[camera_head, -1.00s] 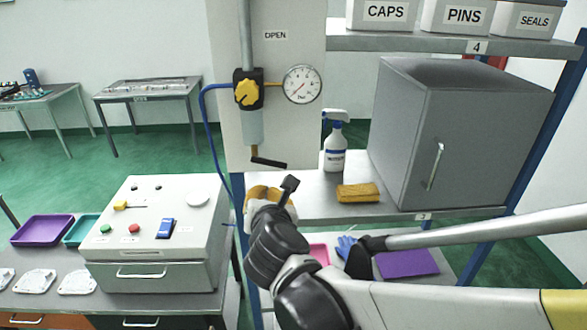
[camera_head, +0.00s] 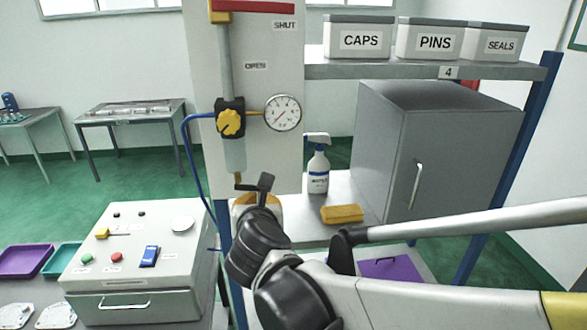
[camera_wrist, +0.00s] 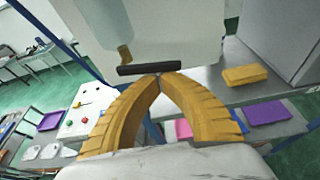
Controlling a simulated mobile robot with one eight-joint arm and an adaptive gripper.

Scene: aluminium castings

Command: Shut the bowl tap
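The bowl tap shows in the wrist view as a brass stub (camera_wrist: 124,53) with a black lever (camera_wrist: 148,68) lying nearly level, pointing right. In the head view the brass stub (camera_head: 237,179) hangs under the clear bowl (camera_head: 235,155), and my wrist partly covers the lever. My gripper (camera_wrist: 160,75) has two yellow ribbed fingers with their tips together, nothing seen between them. The tips sit just below the lever in the wrist view; I cannot tell if they touch it. In the head view my gripper (camera_head: 248,198) is mostly hidden behind the wrist.
Above the bowl are a yellow regulator knob (camera_head: 230,123), a gauge (camera_head: 282,113) and a red lever (camera_head: 253,7) near the SHUT label. A blue hose (camera_head: 190,150) runs down the left. A spray bottle (camera_head: 318,170), sponge (camera_head: 342,213) and grey cabinet (camera_head: 435,150) stand right.

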